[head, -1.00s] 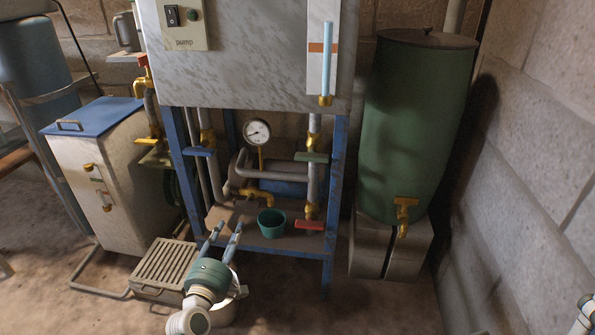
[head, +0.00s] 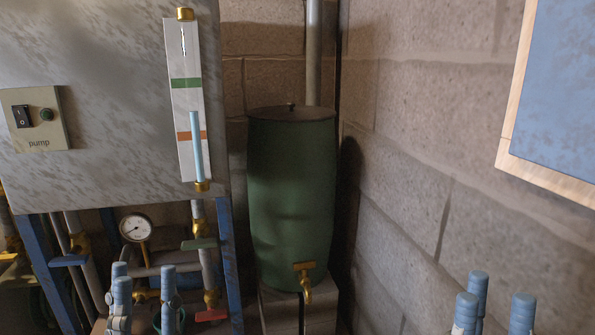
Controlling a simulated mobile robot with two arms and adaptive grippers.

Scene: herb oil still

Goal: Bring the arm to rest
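My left gripper (head: 145,292) is at the lower left of the head view, fingers pointing up. Its fingers are apart, with nothing seen between them. It appears in front of the lower part of the pump frame and hides some pipes there. My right gripper (head: 495,303) is at the lower right, in front of the block wall. Its fingers also point up and stand apart, with nothing seen between them. The palms and arm links of both are below the picture edge.
A grey panel carries a pump switch box (head: 36,119) and a sight tube (head: 195,145), its blue column reaching above the orange mark. A green barrel (head: 290,200) with a brass tap (head: 305,278) stands on blocks. A blue wood-framed board (head: 560,90) hangs right. A gauge (head: 136,228) shows low left.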

